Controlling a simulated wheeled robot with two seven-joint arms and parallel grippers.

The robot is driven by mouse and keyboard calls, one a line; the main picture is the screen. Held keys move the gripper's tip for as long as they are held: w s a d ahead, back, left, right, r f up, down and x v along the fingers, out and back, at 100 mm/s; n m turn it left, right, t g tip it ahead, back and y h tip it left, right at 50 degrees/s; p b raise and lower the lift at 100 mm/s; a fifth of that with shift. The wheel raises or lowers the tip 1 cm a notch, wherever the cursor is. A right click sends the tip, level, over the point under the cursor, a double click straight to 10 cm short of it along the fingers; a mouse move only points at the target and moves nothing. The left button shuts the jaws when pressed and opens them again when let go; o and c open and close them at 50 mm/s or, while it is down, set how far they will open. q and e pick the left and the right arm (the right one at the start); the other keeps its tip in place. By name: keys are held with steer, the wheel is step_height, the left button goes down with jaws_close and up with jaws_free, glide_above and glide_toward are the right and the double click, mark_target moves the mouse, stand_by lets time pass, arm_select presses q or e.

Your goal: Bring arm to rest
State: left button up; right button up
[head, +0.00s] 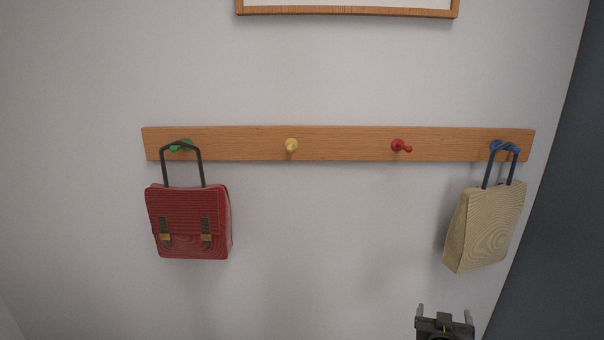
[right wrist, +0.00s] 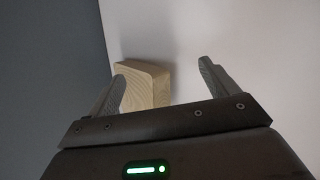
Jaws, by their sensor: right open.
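My right gripper (head: 444,312) is at the bottom edge of the head view, below the beige bag and apart from it. Its two fingers are spread with nothing between them; they also show in the right wrist view (right wrist: 160,82). The beige bag (head: 488,228) hangs by its dark blue handle from the blue peg (head: 496,146) at the right end of the rail. In the right wrist view the bag (right wrist: 146,86) shows beyond the left finger, which covers part of it. My left gripper is not in view.
A wooden rail (head: 345,144) runs along the pale wall. A red satchel (head: 188,222) hangs from the green peg (head: 178,147). The yellow peg (head: 291,145) and red peg (head: 399,146) are bare. A picture frame (head: 345,11) is above, and a dark surface (head: 560,220) borders the right.

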steer(key=s+a+f+n+g+y, duration=0.25)
steer(key=s+a+f, duration=0.2)
steer(key=s, duration=0.25)
steer(key=s+a+f+n+g+y, duration=0.1)
steer(key=s+a+f+y, duration=0.25)
steer(key=s+f, duration=0.35)
steer(key=s+a+f+n+g+y, duration=0.1)
steer(key=s+f+g, duration=0.15)
steer(key=s, duration=0.75)
steer(key=s+a+f+n+g+y, duration=0.15)
steer(key=s+g, duration=0.25)
steer(key=s, duration=0.7)
step_height(320, 180, down, 30)
steer(key=r+g+b, duration=0.1)
steer(key=b, duration=0.4)
steer(key=s+d+f+b, duration=0.1)
steer(key=s+f+b, duration=0.1)
steer(key=s+f, duration=0.6)
steer(key=s+d+f+g+h+b, duration=0.1)
steer(key=s+f, duration=0.8)
steer(key=f, duration=0.4)
steer(key=shift+d+f+b, duration=0.15)
steer(key=shift+d+b, duration=0.2)
